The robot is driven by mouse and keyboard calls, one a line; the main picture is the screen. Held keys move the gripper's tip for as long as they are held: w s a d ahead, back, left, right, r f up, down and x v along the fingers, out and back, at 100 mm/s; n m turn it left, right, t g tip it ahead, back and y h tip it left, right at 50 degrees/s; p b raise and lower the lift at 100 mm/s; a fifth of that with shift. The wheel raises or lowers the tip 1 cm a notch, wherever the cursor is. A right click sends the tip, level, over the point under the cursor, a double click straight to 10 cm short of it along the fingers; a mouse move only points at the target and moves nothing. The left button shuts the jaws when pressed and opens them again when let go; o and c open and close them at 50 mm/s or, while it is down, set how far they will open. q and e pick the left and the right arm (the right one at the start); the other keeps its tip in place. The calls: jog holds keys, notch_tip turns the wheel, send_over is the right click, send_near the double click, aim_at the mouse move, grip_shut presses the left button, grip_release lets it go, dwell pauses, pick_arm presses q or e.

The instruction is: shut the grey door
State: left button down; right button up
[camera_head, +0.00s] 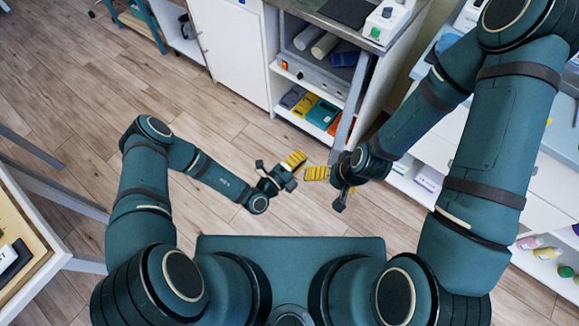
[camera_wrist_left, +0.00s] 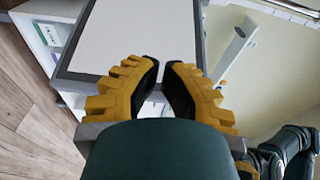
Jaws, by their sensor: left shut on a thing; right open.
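The grey door (camera_head: 351,100) stands open at the right side of the low white cabinet. From above it shows as a narrow slanting grey strip. In the left wrist view, a pale panel with a grey border (camera_wrist_left: 92,68), which looks like the door's face, lies ahead of the fingers. My right gripper (camera_head: 312,173) is open just below and right of the left one, near the door's lower end, holding nothing visible.
The open cabinet (camera_head: 270,60) holds rolls and several coloured boxes on its shelves. A white drawer unit (camera_head: 545,200) with bottles stands at the right, behind my right arm. A table (camera_head: 30,250) stands at the lower left. The wood floor left of centre is clear.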

pick_arm(q)
jog(key=shift+w+a+b, duration=0.15)
jog(key=shift+w, duration=1.15)
jog(key=shift+w+a+b, duration=0.1)
jog(key=shift+w+b, duration=0.05)
jog(key=shift+w, duration=1.1)
jog(key=shift+s+d, duration=0.1)
